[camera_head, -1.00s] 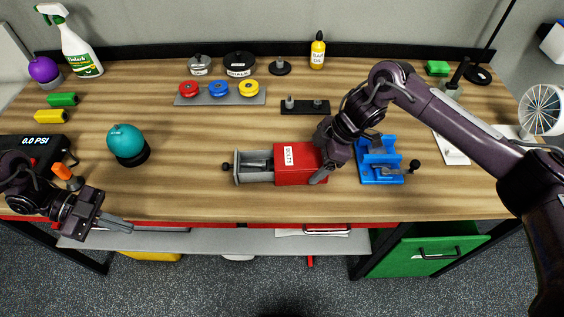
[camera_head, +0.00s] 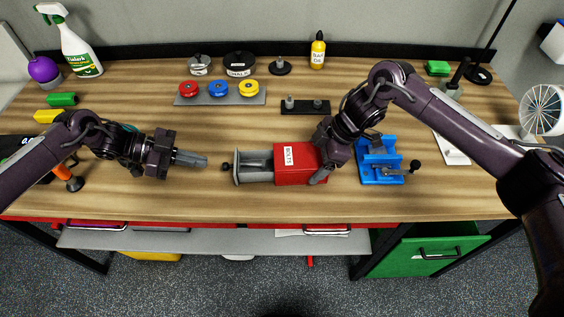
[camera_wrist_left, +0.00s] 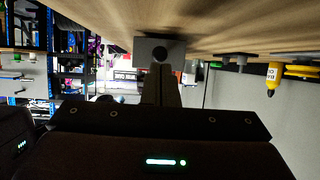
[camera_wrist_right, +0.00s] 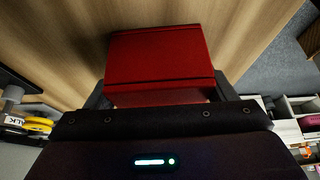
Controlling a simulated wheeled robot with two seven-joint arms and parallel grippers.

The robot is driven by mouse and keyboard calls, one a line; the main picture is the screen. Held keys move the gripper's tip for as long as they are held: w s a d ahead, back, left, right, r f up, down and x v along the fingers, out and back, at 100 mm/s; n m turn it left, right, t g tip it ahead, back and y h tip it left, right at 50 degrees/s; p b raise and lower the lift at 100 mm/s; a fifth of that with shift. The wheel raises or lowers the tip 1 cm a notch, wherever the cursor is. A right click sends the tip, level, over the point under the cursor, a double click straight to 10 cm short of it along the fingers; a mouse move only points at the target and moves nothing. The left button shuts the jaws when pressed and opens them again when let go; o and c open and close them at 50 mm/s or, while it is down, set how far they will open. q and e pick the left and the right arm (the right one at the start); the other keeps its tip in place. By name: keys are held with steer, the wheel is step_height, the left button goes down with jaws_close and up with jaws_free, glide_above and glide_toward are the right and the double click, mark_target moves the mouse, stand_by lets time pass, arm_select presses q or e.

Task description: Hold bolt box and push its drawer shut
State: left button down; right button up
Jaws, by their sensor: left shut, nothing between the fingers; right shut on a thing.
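The red bolt box (camera_head: 297,172) with a "BOLTS" label lies on the table, its grey drawer (camera_head: 255,167) pulled out to the left. The drawer's dark knob (camera_head: 226,167) faces left. My right gripper (camera_head: 322,164) is shut on the box at its right end; the red box (camera_wrist_right: 158,60) sits between the fingers in the right wrist view. My left gripper (camera_head: 204,161) is shut and empty, pointing right, a short gap left of the knob. In the left wrist view the grey drawer front (camera_wrist_left: 172,45) with its knob (camera_wrist_left: 160,54) is ahead of the fingers (camera_wrist_left: 160,85).
A blue vise (camera_head: 379,162) stands just right of the box. A grey rack with coloured knobs (camera_head: 219,93) and a black peg plate (camera_head: 305,106) lie behind. The orange-handled tool (camera_head: 70,178) is at left under my arm. The table in front of the box is clear.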

mark_target(225, 164)
arm_select(q)
steer(key=shift+x, duration=1.2)
steer(key=shift+f, duration=0.3)
stand_by(1.1)
steer(key=shift+d, duration=0.2)
steer(key=shift+w+d, duration=0.1)
steer(key=shift+d, duration=2.25)
steer(key=shift+w+d, duration=0.15)
steer(key=shift+d, duration=2.2)
steer(key=shift+a, duration=0.2)
steer(key=shift+s+a, duration=0.15)
steer(key=shift+a, duration=2.75)
arm_select(e)
steer(key=o, duration=1)
